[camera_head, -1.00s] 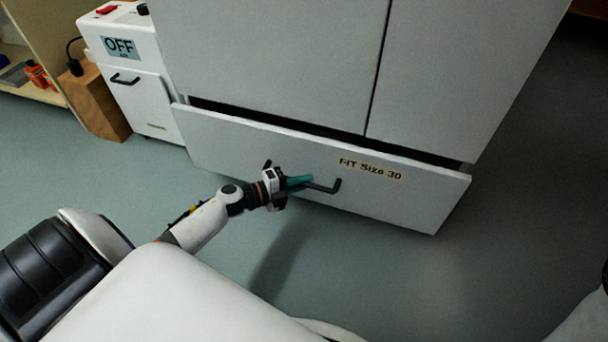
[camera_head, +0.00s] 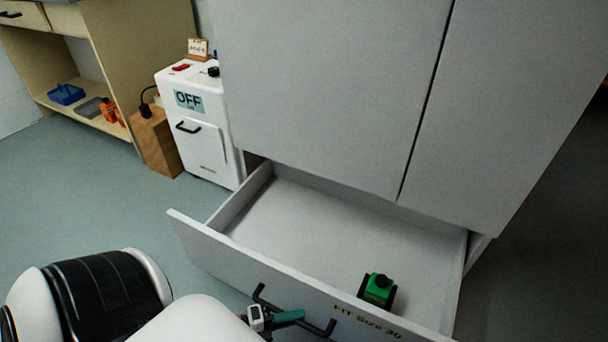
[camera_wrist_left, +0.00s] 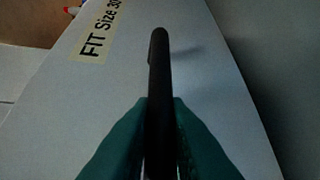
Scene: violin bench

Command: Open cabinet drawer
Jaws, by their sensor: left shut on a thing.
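The cabinet drawer (camera_head: 215,248) is pulled well out of the tall grey cabinet (camera_head: 320,90), and its inside shows. Its front bears a "FIT Size 30" label (camera_head: 366,322), also in the left wrist view (camera_wrist_left: 101,28). My left gripper (camera_head: 292,316) is at the drawer front, its green fingers shut on the black drawer handle (camera_head: 324,328). In the left wrist view the handle bar (camera_wrist_left: 159,85) runs between the two fingers (camera_wrist_left: 160,135). A green block-like object with a black knob (camera_head: 377,290) sits in the drawer, near its front. My right gripper is not in view.
A white machine (camera_head: 205,130) marked OFF stands left of the cabinet, beside a wooden block (camera_head: 157,142). A wooden shelf unit (camera_head: 92,122) with a blue tray (camera_head: 66,94) and orange items is at the far left. Floor (camera_head: 90,200) is clear between them and the drawer.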

